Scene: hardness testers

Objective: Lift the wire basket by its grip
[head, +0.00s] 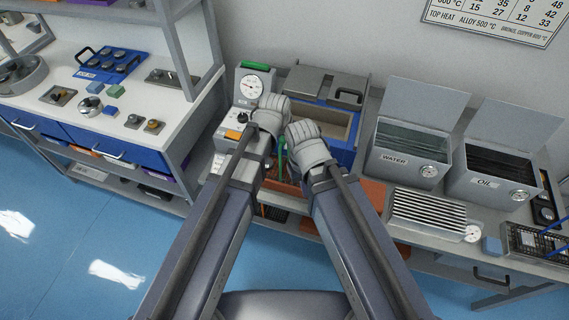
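A dark wire-mesh basket (535,243) sits at the right end of the bench, partly cut off by the picture edge. Blue bars beside it look like its grip (559,226), but I cannot be sure. My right gripper (306,140) is over the middle of the bench in front of the blue furnace box, well left of the basket. My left gripper (268,114) is close beside it, in front of the gauge tester. The grey wrists hide the fingertips of both, so their opening does not show. Neither gripper is near the basket.
Open-lidded WATER (401,155) and OIL (489,178) tanks stand at the back right. A ribbed grey unit (427,213) and a small blue block (492,246) lie left of the basket. A gauge tester (251,88) stands behind my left gripper. A thin green item (282,150) shows between my arms.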

